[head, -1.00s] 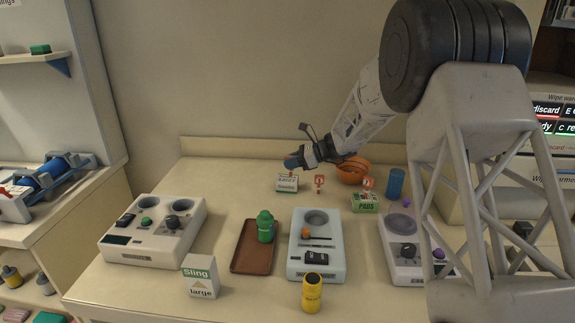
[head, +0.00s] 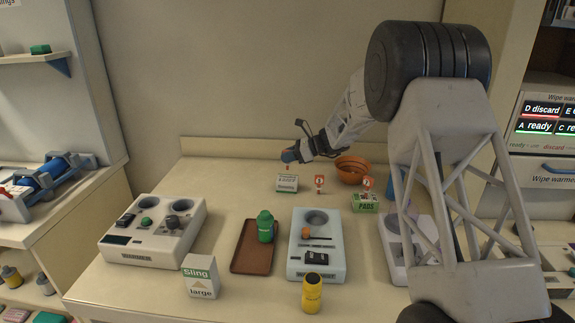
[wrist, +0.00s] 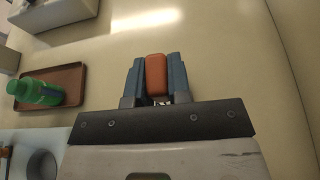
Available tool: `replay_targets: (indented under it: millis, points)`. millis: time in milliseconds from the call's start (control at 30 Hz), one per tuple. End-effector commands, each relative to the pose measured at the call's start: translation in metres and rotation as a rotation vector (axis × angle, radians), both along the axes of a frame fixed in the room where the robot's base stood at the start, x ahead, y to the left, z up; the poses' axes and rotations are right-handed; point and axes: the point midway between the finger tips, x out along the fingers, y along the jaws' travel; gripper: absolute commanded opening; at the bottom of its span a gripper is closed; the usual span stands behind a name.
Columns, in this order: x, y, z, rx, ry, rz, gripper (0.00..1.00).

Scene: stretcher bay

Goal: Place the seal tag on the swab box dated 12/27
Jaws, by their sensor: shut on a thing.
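My gripper (head: 289,157) is above and just behind a small white box with a green band (head: 287,183), whose print is too small to read. In the wrist view the blue fingers of my gripper (wrist: 156,78) are shut on an orange-red block (wrist: 156,73), which I take to be the seal tag. A bit of the tag (head: 287,168) shows under the fingertips in the head view, apart from the box as far as I can tell. I cannot read a 12/27 date on any box.
Two small red-and-white markers (head: 319,183) (head: 368,183), an orange bowl (head: 352,178) and a green PADS box (head: 365,207) stand to the right. A brown tray (head: 252,262) with a green bottle (head: 265,228), a Sling box (head: 200,277) and a yellow bottle (head: 312,293) are nearer.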

Motion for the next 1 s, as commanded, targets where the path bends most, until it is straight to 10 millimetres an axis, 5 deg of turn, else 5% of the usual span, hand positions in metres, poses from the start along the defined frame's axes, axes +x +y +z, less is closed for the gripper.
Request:
replay_targets:
  millis: [333, 833, 867, 1000]
  points:
    - [0.0, 0.0, -0.032, 0.0, 0.002, 0.0, 0.0]
    - [0.0, 0.0, -0.037, 0.0, 0.001, 0.0, 0.0]
    - [0.0, 0.0, -0.037, 0.0, 0.001, 0.0, 0.21]
    - [0.0, 0.0, -0.037, 0.0, 0.001, 0.0, 0.43]
